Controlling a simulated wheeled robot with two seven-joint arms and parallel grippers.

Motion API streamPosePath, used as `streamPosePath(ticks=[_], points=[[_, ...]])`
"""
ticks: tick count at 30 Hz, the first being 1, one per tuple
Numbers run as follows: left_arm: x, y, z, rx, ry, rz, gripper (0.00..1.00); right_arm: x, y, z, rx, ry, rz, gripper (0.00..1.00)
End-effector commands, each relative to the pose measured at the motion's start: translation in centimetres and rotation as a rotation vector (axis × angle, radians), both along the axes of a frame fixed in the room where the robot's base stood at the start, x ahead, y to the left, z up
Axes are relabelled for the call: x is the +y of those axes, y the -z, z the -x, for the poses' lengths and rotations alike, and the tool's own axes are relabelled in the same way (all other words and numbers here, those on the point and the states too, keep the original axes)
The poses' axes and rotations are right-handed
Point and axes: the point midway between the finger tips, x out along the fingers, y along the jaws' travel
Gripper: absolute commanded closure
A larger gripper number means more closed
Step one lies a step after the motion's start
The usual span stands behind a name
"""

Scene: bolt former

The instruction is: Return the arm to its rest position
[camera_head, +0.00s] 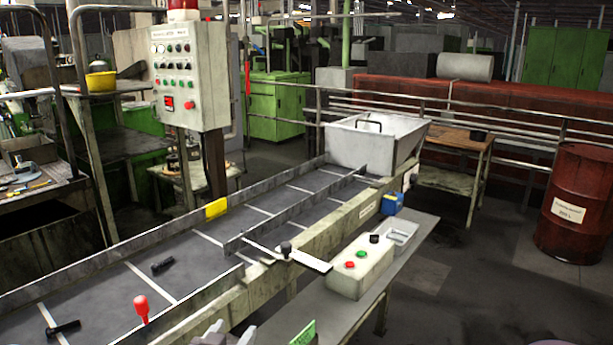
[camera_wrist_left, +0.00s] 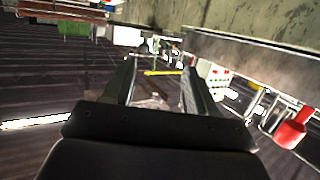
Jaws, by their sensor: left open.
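My left gripper (camera_head: 225,338) shows only as fingertips at the bottom edge of the head view, in front of the conveyor's near rail. In the left wrist view its two fingers (camera_wrist_left: 157,88) stand apart with nothing held between them. The rest of my left arm is out of the head view. My right gripper is in neither view.
The conveyor trough (camera_head: 215,238) carries dark bolt-like pieces (camera_head: 162,265). A red-knobbed lever (camera_head: 142,308) stands by its near rail and a red knob (camera_wrist_left: 293,130) shows beside the gripper. A button box (camera_head: 361,268) sits on a grey shelf.

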Motion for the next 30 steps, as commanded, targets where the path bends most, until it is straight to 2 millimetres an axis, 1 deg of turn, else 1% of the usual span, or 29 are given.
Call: streamPosePath(ticks=[5,8,11,14,15,18,19,20,21,23,30], points=[[1.6,2.2,1.5,0.216,-0.056,-0.044,0.43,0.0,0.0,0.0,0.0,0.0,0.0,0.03],[2.7,3.9,3.4,0.386,-0.094,-0.069,0.43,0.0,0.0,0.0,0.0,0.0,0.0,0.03],[3.8,5.5,6.4,0.581,-0.129,-0.089,0.43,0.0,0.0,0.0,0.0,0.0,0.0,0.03],[4.6,6.8,10.4,0.793,-0.158,-0.101,0.43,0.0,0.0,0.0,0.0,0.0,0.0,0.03],[4.8,7.1,12.3,0.883,-0.167,-0.102,0.43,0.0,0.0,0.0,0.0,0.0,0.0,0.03],[5.0,7.6,16.6,1.079,-0.179,-0.1,0.43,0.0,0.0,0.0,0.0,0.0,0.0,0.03],[5.0,7.7,17.6,1.121,-0.179,-0.1,0.43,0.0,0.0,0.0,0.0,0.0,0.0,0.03],[4.7,8.4,18.4,1.158,-0.167,-0.111,0.43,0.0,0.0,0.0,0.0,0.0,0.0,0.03],[4.5,8.7,19.0,1.19,-0.16,-0.118,0.43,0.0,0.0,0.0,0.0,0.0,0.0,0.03],[4.4,9.0,19.5,1.214,-0.155,-0.123,0.43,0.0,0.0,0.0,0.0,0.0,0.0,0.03],[4.4,9.0,19.5,1.216,-0.154,-0.124,0.43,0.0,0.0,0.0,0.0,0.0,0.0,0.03]])
